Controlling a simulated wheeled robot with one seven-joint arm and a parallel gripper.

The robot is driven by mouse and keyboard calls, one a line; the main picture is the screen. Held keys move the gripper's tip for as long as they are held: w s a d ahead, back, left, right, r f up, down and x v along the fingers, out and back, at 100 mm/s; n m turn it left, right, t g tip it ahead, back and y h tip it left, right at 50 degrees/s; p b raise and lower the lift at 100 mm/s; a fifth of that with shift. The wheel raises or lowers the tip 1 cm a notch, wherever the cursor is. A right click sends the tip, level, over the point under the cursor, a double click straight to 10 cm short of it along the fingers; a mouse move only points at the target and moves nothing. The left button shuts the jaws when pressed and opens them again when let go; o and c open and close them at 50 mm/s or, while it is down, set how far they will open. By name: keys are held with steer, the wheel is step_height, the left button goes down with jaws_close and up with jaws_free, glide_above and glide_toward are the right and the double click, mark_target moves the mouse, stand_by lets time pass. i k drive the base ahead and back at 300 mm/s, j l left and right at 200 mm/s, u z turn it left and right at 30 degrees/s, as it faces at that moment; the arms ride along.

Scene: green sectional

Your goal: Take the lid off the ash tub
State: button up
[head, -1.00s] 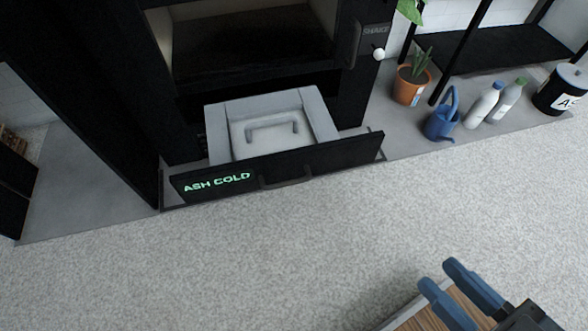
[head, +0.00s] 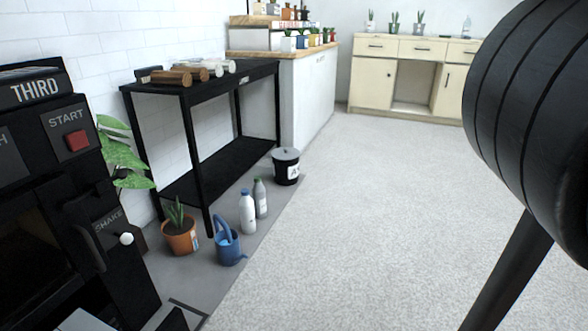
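The ash tub (head: 284,174) is a small black bucket with a white label, partly readable as "AS". It stands upright on the grey floor strip, beyond the bottles and near the right end of the black rack. Its grey lid (head: 286,154) sits on top of it. My gripper is not in this view. Only a thick black part of my arm shows, large at the right edge, far nearer to the camera than the tub.
A white bottle (head: 247,212), a grey bottle (head: 260,198), a blue watering can (head: 228,243) and a potted plant (head: 180,232) stand before the tub along the black rack (head: 205,150). Carpet (head: 380,190) right of the tub is clear.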

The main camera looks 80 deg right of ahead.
mark_target(284, 153)
steer(key=z, duration=2.05)
steer(key=i+l+u, duration=0.35)
steer(key=i, duration=0.55)
steer(key=i+l+u, duration=0.3)
steer(key=i+l, duration=0.5)
steer(key=i+l+u, duration=0.35)
steer(key=i+l, duration=0.45)
steer(key=l, duration=0.1)
